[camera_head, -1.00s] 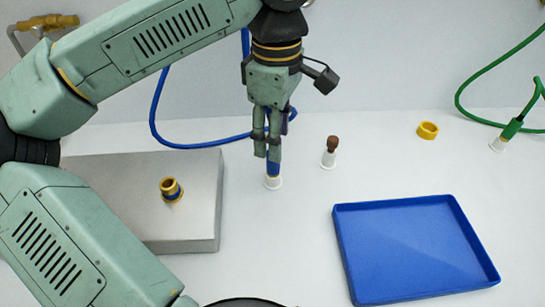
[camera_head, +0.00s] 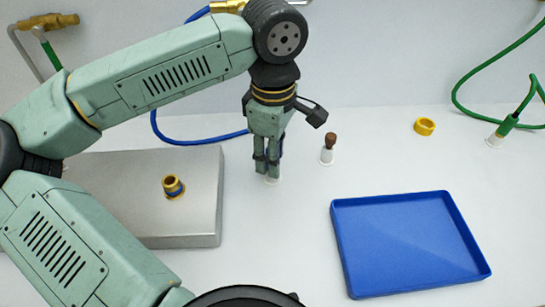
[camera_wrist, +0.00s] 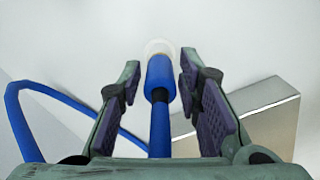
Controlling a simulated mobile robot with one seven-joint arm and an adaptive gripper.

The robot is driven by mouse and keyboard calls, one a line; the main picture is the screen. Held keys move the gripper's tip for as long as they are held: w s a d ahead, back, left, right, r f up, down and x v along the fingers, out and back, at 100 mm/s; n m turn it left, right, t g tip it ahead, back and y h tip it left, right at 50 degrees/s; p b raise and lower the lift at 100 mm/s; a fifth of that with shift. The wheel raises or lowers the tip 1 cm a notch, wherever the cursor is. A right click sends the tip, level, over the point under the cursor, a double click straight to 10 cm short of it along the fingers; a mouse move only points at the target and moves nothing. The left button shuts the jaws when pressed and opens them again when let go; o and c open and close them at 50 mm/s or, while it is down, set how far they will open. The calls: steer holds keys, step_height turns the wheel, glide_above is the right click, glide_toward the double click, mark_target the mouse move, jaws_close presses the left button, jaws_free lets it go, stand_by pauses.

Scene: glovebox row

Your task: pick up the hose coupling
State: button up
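A blue hose coupling (camera_wrist: 160,78) on the end of a blue hose (camera_wrist: 159,128) stands in a round white holder (camera_wrist: 158,48). The holder's edge also shows under my gripper in the head view (camera_head: 272,181). My gripper (camera_head: 267,172) points down over this spot, its fingers hiding most of the coupling there. In the wrist view my gripper (camera_wrist: 161,78) is open, with a finger on each side of the coupling and a visible gap at both sides.
A brown-topped peg (camera_head: 329,148) in a white holder stands close to the right of my gripper. A blue tray (camera_head: 385,198), a yellow ring (camera_head: 425,127) and a green hose end (camera_head: 506,126) lie further right. The table between my gripper and the tray is clear.

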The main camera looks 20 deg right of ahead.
jaws_close()
stand_by(0.5)
